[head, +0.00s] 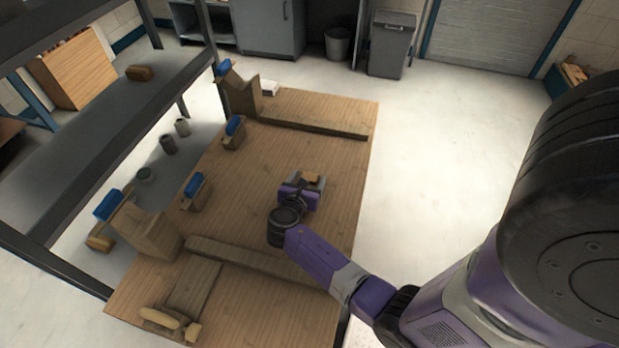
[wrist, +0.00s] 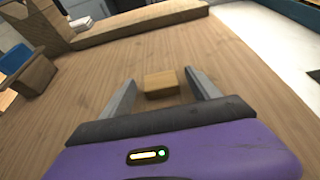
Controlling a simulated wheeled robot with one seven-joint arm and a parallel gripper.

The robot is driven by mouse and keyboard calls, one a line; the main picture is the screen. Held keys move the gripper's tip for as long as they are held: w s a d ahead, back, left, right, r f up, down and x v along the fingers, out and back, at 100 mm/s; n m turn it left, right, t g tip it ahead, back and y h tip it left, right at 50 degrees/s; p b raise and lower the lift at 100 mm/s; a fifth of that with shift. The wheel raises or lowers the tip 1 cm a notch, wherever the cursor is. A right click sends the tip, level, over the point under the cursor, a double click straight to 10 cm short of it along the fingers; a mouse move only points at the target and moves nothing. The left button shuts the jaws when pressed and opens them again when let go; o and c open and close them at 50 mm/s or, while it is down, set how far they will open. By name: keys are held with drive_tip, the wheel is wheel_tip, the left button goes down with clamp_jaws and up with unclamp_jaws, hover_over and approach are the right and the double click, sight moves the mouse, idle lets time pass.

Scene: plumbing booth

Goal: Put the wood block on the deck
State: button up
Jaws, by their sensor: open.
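The wood block (wrist: 161,85) is a small light-brown block lying on the wooden table top (wrist: 240,75). In the wrist view it sits between the tips of my open gripper (wrist: 160,88), with a gap to each finger. In the head view the block (head: 312,178) shows just beyond my purple gripper (head: 308,184), which is low over the middle of the table. Which surface is the deck I cannot tell for sure; the wooden table top (head: 270,180) is the broad surface under the block.
Wooden rails (head: 315,127) (head: 260,262) cross the table at the far and near ends. Blocks with blue tops (head: 195,191) (head: 234,132) stand along its left side. A dark shelf rack (head: 95,130) stands at left. A wooden piece with a handle (head: 170,322) lies at the near left.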

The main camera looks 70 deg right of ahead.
drive_tip(key=shift+d, duration=0.1)
drive_tip(key=shift+c, duration=0.4)
drive_tip(key=c, duration=1.5)
drive_tip(key=shift+o, duration=0.2)
drive_tip(key=shift+w+r+n+t+p, duration=0.95)
drive_tip(key=shift+w+r, duration=0.6)
drive_tip(key=shift+r, duration=8.8)
drive_tip(key=w+a+f+n+t+y, duration=0.25)
drive_tip(key=w+a+n+t, duration=0.2)
drive_tip(key=a, duration=0.25)
drive_tip(key=w+a+f+n+t+y, duration=0.25)
drive_tip(key=w+a+f, duration=0.2)
drive_tip(key=a, duration=0.35)
drive_tip(key=a+f+n+t+y, duration=0.1)
drive_tip(key=a+f+n+y, duration=0.1)
drive_tip(key=a, duration=0.5)
drive_tip(key=s+a+f+n+t+y, duration=0.1)
drive_tip(key=a+f+n+y, duration=0.2)
drive_tip(key=a, duration=0.4)
drive_tip(key=s+a+f+n+t+y, duration=0.1)
drive_tip(key=a+f+n+y, duration=0.2)
drive_tip(key=a, duration=0.4)
drive_tip(key=shift+a+f+t, duration=0.1)
drive_tip(key=shift+a+t, duration=0.25)
drive_tip(key=shift+a+y, duration=0.3)
drive_tip(key=shift+a, duration=0.05)
